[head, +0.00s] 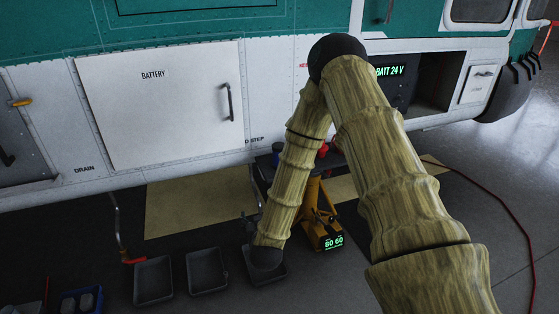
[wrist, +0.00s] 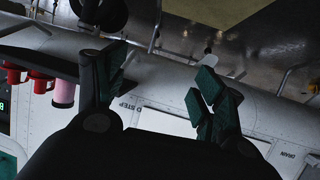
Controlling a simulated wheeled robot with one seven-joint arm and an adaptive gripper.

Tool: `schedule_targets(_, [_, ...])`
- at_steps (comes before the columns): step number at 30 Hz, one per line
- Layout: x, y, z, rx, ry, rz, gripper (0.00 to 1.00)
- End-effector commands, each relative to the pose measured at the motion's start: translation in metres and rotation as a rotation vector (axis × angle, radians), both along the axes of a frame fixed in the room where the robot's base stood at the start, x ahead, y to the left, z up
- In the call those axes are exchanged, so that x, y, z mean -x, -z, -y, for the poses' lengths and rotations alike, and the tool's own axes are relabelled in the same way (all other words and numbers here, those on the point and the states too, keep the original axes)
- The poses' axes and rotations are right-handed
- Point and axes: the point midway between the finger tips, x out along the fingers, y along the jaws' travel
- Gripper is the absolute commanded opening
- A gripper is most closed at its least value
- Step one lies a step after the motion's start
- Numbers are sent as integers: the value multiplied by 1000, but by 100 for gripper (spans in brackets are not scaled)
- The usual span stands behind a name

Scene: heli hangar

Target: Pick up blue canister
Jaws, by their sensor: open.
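No clearly blue canister shows. In the head view a small dark blue thing (head: 277,147) sits beside my forearm, partly hidden; I cannot tell whether it is the canister. In the wrist view, which is upside down, a pink cylinder (wrist: 64,94) stands beside red mugs (wrist: 40,81) on a dark shelf (wrist: 40,62), left of my gripper. My gripper (wrist: 160,85) is open, with nothing between its fingers. In the head view its fingers cannot be made out at the lower end of my arm.
The white helicopter side (head: 160,105) runs across the back. Dark trays (head: 153,279) (head: 206,270) and a blue bin (head: 67,303) lie on the floor at lower left. A yellow jack (head: 315,218) stands under the fuselage. A red cable (head: 508,209) crosses the floor at right.

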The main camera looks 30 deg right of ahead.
Motion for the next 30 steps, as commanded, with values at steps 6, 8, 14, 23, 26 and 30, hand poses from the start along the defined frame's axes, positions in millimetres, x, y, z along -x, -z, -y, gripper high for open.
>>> schedule_targets(6, [-47,-95,72,121,218,257,70])
schedule_targets(8, [-51,-112,84,144,258,293,70])
schedule_targets(14, [-57,-138,106,181,328,347,70])
schedule_targets(23, [-86,-139,132,182,330,350,70])
schedule_targets(26, [-93,-139,137,182,328,350,70])
schedule_targets(30, [-98,-138,141,182,327,348,70])
